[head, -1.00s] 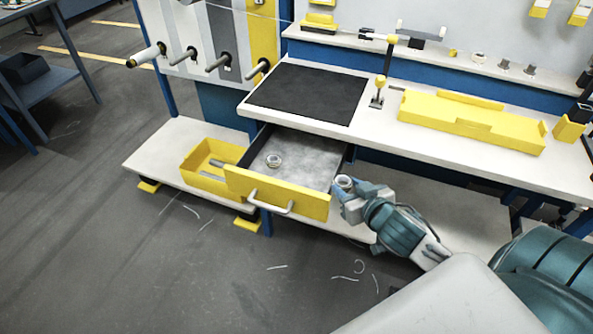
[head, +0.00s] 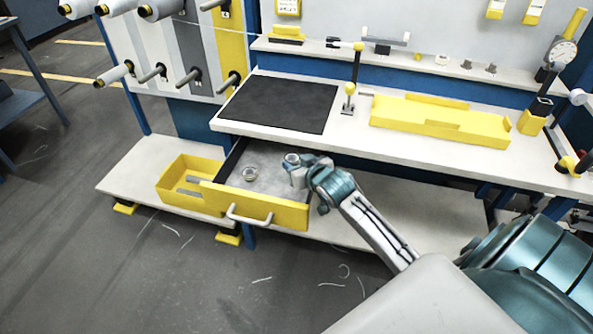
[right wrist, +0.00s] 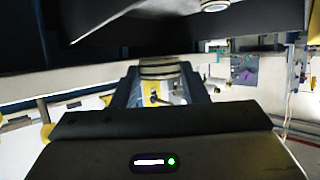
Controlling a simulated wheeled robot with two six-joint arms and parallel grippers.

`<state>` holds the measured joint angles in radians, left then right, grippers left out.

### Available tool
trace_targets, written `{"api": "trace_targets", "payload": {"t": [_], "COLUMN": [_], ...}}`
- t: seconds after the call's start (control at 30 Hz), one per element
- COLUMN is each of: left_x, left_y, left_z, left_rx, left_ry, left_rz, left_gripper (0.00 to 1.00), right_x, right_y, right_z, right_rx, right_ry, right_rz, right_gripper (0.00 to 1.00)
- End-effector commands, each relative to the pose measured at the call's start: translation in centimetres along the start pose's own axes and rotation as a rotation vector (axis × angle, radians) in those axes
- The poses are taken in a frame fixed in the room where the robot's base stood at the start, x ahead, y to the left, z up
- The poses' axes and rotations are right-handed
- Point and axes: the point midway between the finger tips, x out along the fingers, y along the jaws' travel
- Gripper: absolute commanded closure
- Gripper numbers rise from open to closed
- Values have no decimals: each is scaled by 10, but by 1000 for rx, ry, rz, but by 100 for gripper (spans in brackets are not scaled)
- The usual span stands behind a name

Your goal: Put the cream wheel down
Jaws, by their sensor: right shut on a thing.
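My right gripper (head: 296,167) is shut on a small pale round wheel (head: 291,159), over the right rear part of the open drawer (head: 260,218). In the right wrist view the held wheel (right wrist: 160,69) shows edge-on between the two fingers. A second small pale ring-shaped wheel (head: 250,174) lies on the grey drawer floor, left of the gripper and apart from it. A round pale piece (right wrist: 214,5) shows at the top of the right wrist view. I cannot tell the held wheel's height above the drawer floor. My left gripper is not in view.
A yellow bin (head: 187,206) stands on the low shelf left of the drawer. The worktop (head: 340,130) above carries a black mat (head: 278,104), a small post stand (head: 349,100) and a yellow tray (head: 440,124). The drawer's left and front floor is clear around the loose wheel.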

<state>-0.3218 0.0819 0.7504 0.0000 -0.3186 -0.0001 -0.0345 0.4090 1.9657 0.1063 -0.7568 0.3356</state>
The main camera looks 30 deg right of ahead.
Motion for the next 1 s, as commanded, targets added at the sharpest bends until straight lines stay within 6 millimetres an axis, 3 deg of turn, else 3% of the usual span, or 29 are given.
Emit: {"api": "trace_targets", "payload": {"t": [0.3, 1.0], "left_x": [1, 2], "left_y": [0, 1], "left_z": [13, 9], "left_rx": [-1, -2], "left_ry": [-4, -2], "left_rz": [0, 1], "left_gripper": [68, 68], "right_x": [15, 20], "right_y": [0, 0], "right_z": [29, 44], "right_rx": [1, 0], "right_ry": [-2, -1], "right_rz": [0, 0], "right_gripper": [87, 87]}}
